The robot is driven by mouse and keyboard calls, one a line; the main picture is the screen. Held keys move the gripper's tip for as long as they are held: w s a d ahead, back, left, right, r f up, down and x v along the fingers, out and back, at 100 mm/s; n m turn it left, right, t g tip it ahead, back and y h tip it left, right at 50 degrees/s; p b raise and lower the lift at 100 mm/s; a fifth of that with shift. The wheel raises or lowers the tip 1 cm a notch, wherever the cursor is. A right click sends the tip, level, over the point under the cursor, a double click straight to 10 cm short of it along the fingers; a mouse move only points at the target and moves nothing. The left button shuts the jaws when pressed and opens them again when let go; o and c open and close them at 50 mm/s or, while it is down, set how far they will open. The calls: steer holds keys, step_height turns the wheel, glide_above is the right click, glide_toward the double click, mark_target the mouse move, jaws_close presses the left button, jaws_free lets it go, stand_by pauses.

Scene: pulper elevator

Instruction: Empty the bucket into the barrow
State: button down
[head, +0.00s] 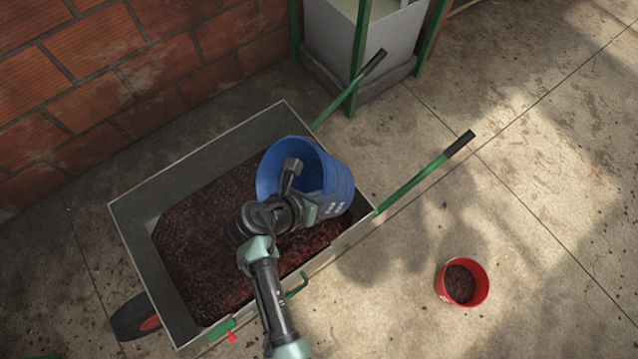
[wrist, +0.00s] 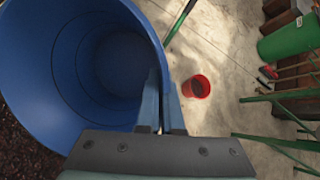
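The blue bucket (head: 338,184) is tipped on its side above the right end of the barrow (head: 126,222), its mouth facing left. In the wrist view the inside of the bucket (wrist: 100,62) looks bare, with no pulp visible. The grey barrow holds a wide bed of dark reddish pulp (head: 200,245). My gripper (head: 291,174) is at the bucket's mouth; in the wrist view its fingers (wrist: 165,105) are closed on the rim wall. My arm hides part of the pulp and the bucket's near rim.
A small red bucket (head: 476,287) with dark contents stands on the concrete floor to the right. The barrow's green handles (head: 412,186) reach right. A brick wall (head: 95,80) and a grey bin on green legs (head: 385,45) stand behind. Floor at right is mostly clear.

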mark_target(332, 204)
steer(key=p, duration=0.1)
steer(key=d+y+p, duration=0.1)
steer(key=shift+w+d+r+g+p, duration=0.1)
steer(key=shift+w+g+p, duration=0.2)
steer(key=shift+g, duration=0.1)
step_height(332, 204, down, 7)
steer(key=g+y, duration=0.1)
steer(key=y, duration=0.1)
steer(key=m+g+y, duration=0.1)
steer(key=y, duration=0.1)
steer(key=shift+d+y, duration=0.15)
steer(key=shift+y, duration=0.25)
steer(key=shift+f+y, duration=0.3)
